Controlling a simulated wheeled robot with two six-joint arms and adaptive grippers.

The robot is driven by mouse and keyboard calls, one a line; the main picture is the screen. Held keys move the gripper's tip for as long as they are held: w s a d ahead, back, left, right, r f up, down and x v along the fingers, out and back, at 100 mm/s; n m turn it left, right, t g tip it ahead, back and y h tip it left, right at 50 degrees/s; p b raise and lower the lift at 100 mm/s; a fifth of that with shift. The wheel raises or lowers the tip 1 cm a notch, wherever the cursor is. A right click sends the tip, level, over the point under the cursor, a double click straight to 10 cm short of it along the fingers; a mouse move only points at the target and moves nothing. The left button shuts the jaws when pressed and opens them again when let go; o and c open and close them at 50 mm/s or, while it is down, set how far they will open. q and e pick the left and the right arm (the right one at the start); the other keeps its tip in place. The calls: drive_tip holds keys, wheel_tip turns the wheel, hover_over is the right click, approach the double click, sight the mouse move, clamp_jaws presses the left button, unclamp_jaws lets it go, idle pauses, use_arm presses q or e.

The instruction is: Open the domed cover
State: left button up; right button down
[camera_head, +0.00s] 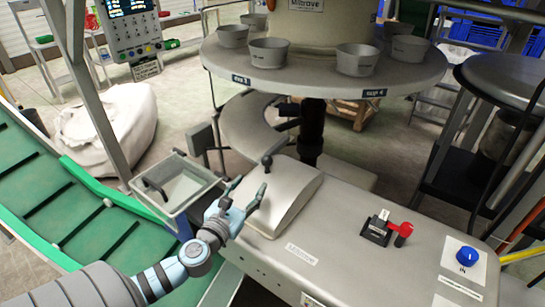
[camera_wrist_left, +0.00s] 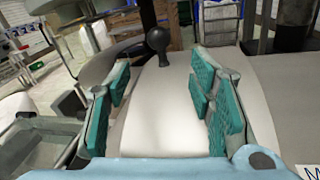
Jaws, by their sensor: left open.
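The domed cover (camera_head: 292,200) is a pale grey, curved lid on the grey machine bench, and it looks closed. A dark ball knob (camera_head: 267,161) on a short stem stands at its far edge. My left gripper (camera_head: 247,189) is open above the left part of the cover, short of the knob. In the left wrist view, the cover (camera_wrist_left: 160,118) lies beneath the teal finger pads, and the knob (camera_wrist_left: 156,42) stands beyond the fingertips, roughly centred between them. Nothing is between the fingers. My right gripper is not in view.
A round turntable (camera_head: 325,82) with several grey cups overhangs behind the cover. A clear-walled bin (camera_head: 180,183) is left of it. A red-handled switch (camera_head: 386,228) and a blue knob (camera_head: 467,256) sit on the bench to the right. A green conveyor (camera_head: 60,205) runs at left.

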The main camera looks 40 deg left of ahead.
sight(264, 164)
use_arm(q)
drive_tip(key=x, duration=0.3)
drive_tip(key=r+p+x, duration=0.1)
drive_tip(key=x, duration=0.2)
drive_tip(key=shift+a+r, duration=0.1)
drive_tip(key=x, duration=0.4)
drive_tip(key=f+x, duration=0.1)
drive_tip(key=x, duration=0.1)
drive_tip(key=shift+w, duration=0.1)
drive_tip(key=shift+s+r, duration=0.2)
drive_tip(key=shift+s, duration=0.05)
clamp_jaws()
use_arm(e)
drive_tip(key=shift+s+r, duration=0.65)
